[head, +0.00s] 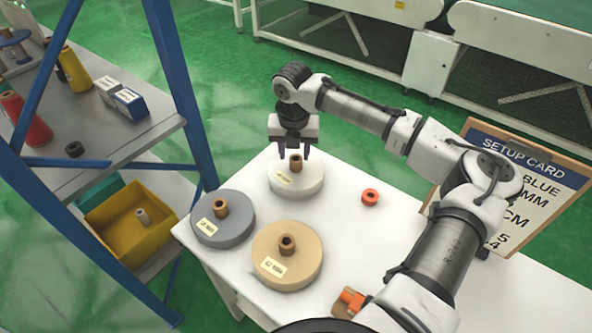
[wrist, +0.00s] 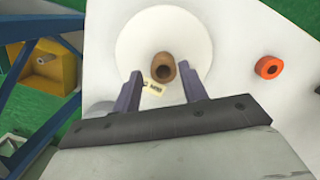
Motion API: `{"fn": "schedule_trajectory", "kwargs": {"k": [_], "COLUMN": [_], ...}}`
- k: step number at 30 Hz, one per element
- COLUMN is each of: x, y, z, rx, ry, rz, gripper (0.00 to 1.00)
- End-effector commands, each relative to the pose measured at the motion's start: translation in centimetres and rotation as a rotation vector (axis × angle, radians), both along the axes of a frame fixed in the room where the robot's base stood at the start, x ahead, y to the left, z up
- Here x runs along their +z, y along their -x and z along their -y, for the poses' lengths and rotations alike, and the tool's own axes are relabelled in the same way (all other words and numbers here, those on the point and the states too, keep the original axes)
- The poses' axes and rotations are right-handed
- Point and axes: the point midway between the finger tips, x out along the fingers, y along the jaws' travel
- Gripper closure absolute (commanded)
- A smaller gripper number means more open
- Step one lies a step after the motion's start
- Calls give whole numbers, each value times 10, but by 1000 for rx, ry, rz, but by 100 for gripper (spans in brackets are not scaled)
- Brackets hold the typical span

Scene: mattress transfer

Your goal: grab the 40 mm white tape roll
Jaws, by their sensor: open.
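The white tape roll (head: 309,186) lies flat on the white table, with a brown core (head: 296,162) standing up from its middle and a small label on top. It also shows in the wrist view (wrist: 135,45), its core (wrist: 163,68) just beyond my fingertips. My gripper (head: 295,154) is open and points down over the roll's core. In the wrist view my two fingers (wrist: 163,82) stand apart, one to each side of the core's line. The gap between fingers and core is hard to judge. The label's size text is too small to read.
A grey roll (head: 237,228) and a tan roll (head: 305,265) with similar cores stand close by. An orange ring (head: 370,197) lies to the right. A setup card (head: 530,170) stands at the table's right. A blue-framed shelf (head: 175,75) with a yellow bin (head: 165,235) is at left.

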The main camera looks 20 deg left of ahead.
Motion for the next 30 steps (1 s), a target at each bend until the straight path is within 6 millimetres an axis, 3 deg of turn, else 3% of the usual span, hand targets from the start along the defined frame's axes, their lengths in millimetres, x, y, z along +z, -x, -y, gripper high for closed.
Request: {"fn": "schedule_trajectory", "kwargs": {"k": [4, 11, 21, 30], "x": [-13, -15, -15, -14], "y": [-1, -1, -1, -1], "z": [-1, -1, -2, -2], "rx": [-1, -1, 0, 0], "ry": [-1, -1, -1, -2], "rz": [0, 0, 0, 1], "gripper": [57, 57, 100, 100]}}
